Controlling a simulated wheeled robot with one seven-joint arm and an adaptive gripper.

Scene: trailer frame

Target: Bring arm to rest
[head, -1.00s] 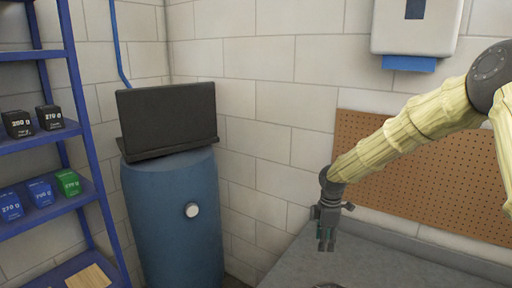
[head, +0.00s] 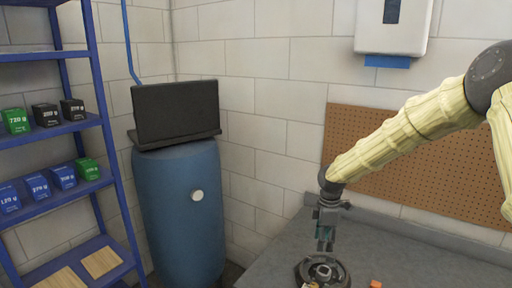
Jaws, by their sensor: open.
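My arm, in a pale yellow sleeve, reaches in from the right edge of the head view. My gripper (head: 325,240) hangs from its end, pointing down, above the grey worktop. It is open, and I see nothing held between its fingers. A dark round object (head: 340,275) lies on the worktop just below it, cut off by the bottom edge of the picture. I cannot tell the exact gap between them.
A small orange piece (head: 376,284) lies to the right on the worktop (head: 420,262). A blue barrel (head: 182,220) bearing a black laptop-like object (head: 176,112) stands left. A blue shelf (head: 108,150) holds several labelled blocks. A pegboard (head: 430,165) and dispenser (head: 392,25) are on the wall.

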